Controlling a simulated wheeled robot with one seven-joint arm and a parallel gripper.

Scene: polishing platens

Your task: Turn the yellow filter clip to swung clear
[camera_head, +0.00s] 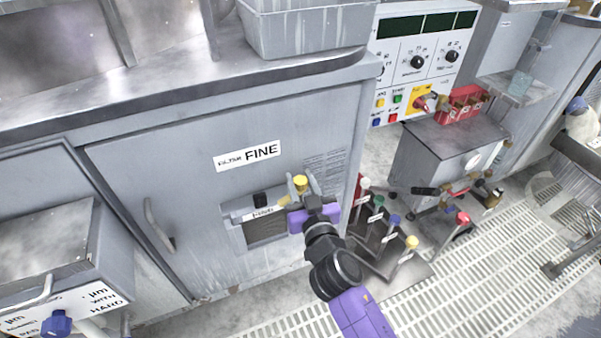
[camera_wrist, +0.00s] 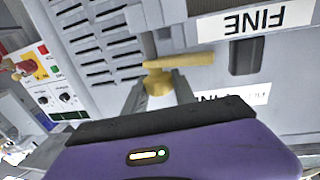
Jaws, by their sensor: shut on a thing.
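The yellow filter clip (camera_head: 301,182) is on the grey cabinet front, at the right edge of a recessed filter opening (camera_head: 267,231). In the wrist view the clip (camera_wrist: 185,61) shows a long yellow lever reaching to the right and a rounded knob between my fingers. My gripper (camera_head: 300,188) is in front of the clip, its two fingers on either side of the knob, shut on it. The wrist view shows the fingers (camera_wrist: 158,92) too. The purple gripper body hides part of the filter opening's right side.
A rack with several coloured-topped levers (camera_head: 385,235) stands close on the right. A control panel (camera_head: 420,60) is behind it. Floor grating (camera_head: 470,275) lies open at lower right.

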